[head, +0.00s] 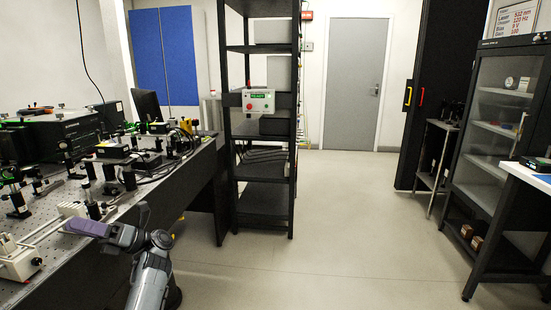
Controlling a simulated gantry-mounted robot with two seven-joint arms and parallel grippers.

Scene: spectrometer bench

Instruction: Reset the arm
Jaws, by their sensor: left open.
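My left arm (150,275) comes up from the bottom left of the head view, with its wrist bent toward the optical bench. My left gripper (72,226) is at its purple-grey end, open, over or just beside the near edge of the bench (125,205). I see nothing held in it. The fingers are small and partly hidden, so I cannot tell whether they touch anything. My right gripper is outside the view.
Optical mounts and a white rail device (18,262) crowd the bench close to my left gripper. A black shelf rack (262,170) stands beyond the bench. The middle floor (340,220) is clear.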

